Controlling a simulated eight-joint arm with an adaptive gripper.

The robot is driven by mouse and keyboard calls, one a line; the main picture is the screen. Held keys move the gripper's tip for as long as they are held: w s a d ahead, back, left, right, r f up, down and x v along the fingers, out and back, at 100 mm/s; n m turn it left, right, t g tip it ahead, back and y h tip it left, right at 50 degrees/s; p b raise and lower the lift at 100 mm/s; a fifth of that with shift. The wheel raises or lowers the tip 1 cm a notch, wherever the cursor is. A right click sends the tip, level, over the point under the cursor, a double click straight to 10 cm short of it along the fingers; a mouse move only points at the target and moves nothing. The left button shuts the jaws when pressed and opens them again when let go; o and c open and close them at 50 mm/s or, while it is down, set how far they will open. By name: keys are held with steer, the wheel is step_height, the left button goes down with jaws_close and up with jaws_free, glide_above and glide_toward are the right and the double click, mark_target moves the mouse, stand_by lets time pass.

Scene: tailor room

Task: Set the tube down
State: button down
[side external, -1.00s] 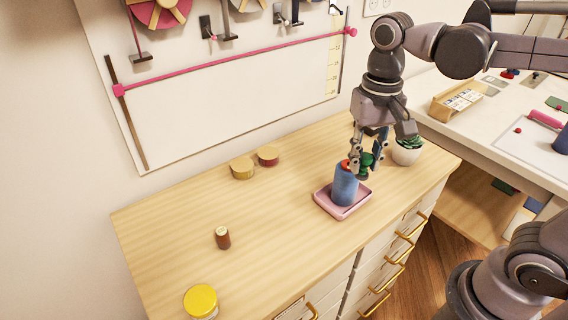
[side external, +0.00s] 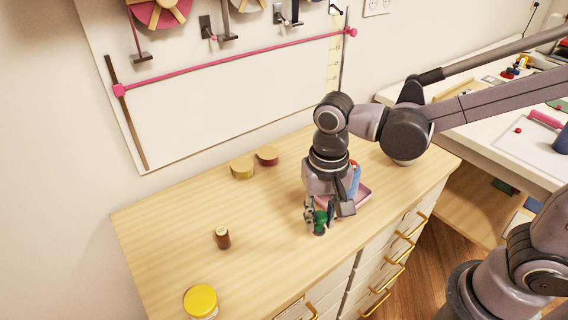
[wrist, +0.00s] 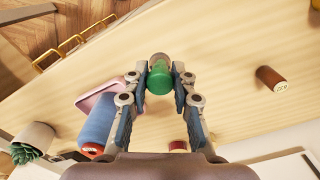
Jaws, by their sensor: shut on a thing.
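The spool (wrist: 97,128) and tray (wrist: 88,101) also show in the wrist view, left of the fingers.
A brown spool (side external: 222,238) stands left of my gripper. A yellow-lidded jar (side external: 200,301) is at the front left. The dresser top between these is clear.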

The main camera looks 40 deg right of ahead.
steer(key=shift+a+f, duration=0.65)
steer(key=shift+a, duration=0.25)
steer(key=shift+f, duration=1.85)
steer(key=shift+f, duration=0.2)
steer(key=c, duration=1.1)
jaws_free()
steer(key=shift+r, duration=0.1)
